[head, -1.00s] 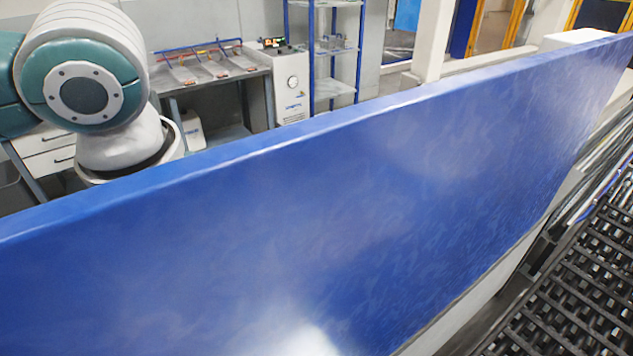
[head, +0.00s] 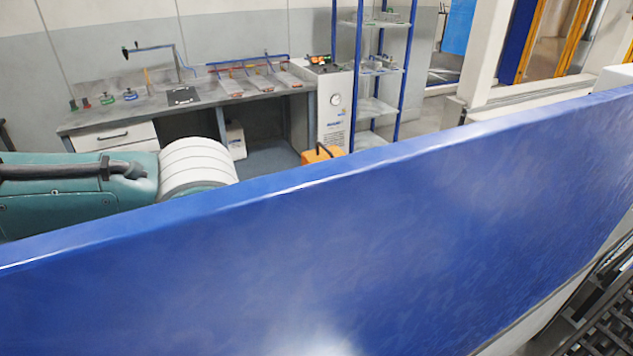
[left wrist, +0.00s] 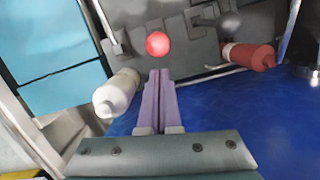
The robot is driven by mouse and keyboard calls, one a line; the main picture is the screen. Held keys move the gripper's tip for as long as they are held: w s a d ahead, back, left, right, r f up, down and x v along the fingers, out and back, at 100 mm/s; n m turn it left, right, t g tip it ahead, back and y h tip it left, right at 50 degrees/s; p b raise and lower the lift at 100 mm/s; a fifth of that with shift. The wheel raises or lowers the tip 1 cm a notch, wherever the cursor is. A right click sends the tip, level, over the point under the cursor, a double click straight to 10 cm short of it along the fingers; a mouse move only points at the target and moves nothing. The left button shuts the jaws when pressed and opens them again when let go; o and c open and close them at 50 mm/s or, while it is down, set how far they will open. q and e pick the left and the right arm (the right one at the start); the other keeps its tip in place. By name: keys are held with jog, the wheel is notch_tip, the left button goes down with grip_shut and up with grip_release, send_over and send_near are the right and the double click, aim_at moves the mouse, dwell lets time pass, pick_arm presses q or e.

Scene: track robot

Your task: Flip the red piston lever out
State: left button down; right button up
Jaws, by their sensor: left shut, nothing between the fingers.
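In the left wrist view a red round knob (left wrist: 158,43) stands out against a dark grey panel (left wrist: 185,55). I cannot tell from here whether it is the end of the red piston lever, as no lever shaft is clearly visible. My left gripper (left wrist: 160,72) is shut and empty, its two purple fingers pressed together. Its tips point at the red knob and appear a short way below it in the picture. In the head view only a teal and white part of my left arm shows, behind the blue panel. My right gripper is in neither view.
A white bottle (left wrist: 117,93) lies left of the fingers and a red bottle (left wrist: 248,56) to the right. A grey ball knob (left wrist: 229,24) is near the red bottle. In the head view a long blue panel (head: 370,240) blocks the foreground; a workbench (head: 190,100) stands behind.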

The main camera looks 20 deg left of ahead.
pick_arm(q)
jog(key=shift+w+a+f, duration=0.1)
jog(key=shift+f, duration=0.55)
jog(key=shift+w+a+f, duration=0.1)
jog(key=shift+f, duration=0.55)
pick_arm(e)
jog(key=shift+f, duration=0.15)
